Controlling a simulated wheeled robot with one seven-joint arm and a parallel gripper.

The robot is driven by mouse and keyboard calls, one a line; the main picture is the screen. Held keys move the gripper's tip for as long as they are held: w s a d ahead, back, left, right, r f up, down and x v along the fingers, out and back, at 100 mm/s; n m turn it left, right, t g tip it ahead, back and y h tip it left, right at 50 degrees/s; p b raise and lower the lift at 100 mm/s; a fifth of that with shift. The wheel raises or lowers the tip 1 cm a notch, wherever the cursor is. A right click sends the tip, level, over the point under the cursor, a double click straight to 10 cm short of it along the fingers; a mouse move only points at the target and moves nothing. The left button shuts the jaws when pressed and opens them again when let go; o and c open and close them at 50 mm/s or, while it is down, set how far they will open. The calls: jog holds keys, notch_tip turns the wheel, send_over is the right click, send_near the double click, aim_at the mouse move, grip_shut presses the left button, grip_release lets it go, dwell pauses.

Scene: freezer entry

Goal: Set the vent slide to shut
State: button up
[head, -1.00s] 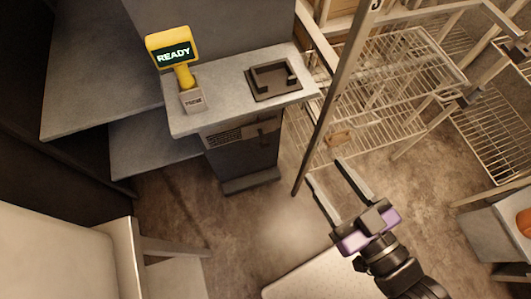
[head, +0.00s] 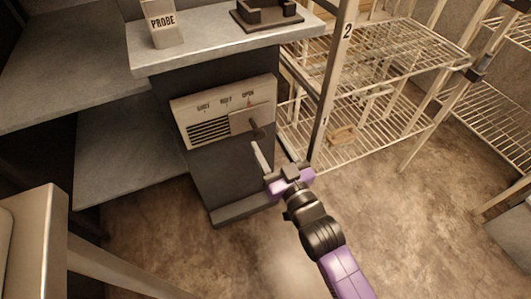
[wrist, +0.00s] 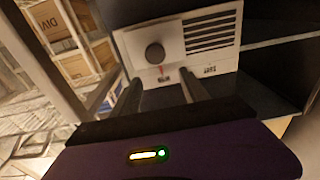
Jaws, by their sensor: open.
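The vent panel (head: 185,112) is a pale plate on the front of the dark pedestal, marked SHUT, HALF and OPEN from left to right. The vent slide (head: 240,122) sits at the right end, under OPEN, leaving the dark slots at left uncovered. Its dark round knob (head: 257,130) sticks out; in the wrist view the knob (wrist: 155,53) appears upside down with the panel, above a red mark. My gripper (head: 270,149) is open and empty just below and in front of the knob. In the wrist view its fingertips (wrist: 160,76) straddle the knob's line, seemingly short of it.
The pedestal's countertop (head: 200,45) overhangs the panel and carries a probe stand (head: 162,22) and a dark tray (head: 266,14). A post marked 2 (head: 335,85) and wire shelving (head: 380,100) stand close at right. The floor in front (head: 190,255) is clear.

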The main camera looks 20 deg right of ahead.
aim_at(260, 136)
jog(key=shift+g, duration=0.4)
jog(key=w, duration=0.2)
jog(key=w+f+b, duration=0.1)
jog(key=w, duration=0.1)
jog(key=w+f+b, duration=0.1)
jog(key=w, duration=0.2)
jog(key=shift+d+f, duration=0.1)
jog(key=shift+c, duration=0.2)
grip_shut()
dwell(0.9)
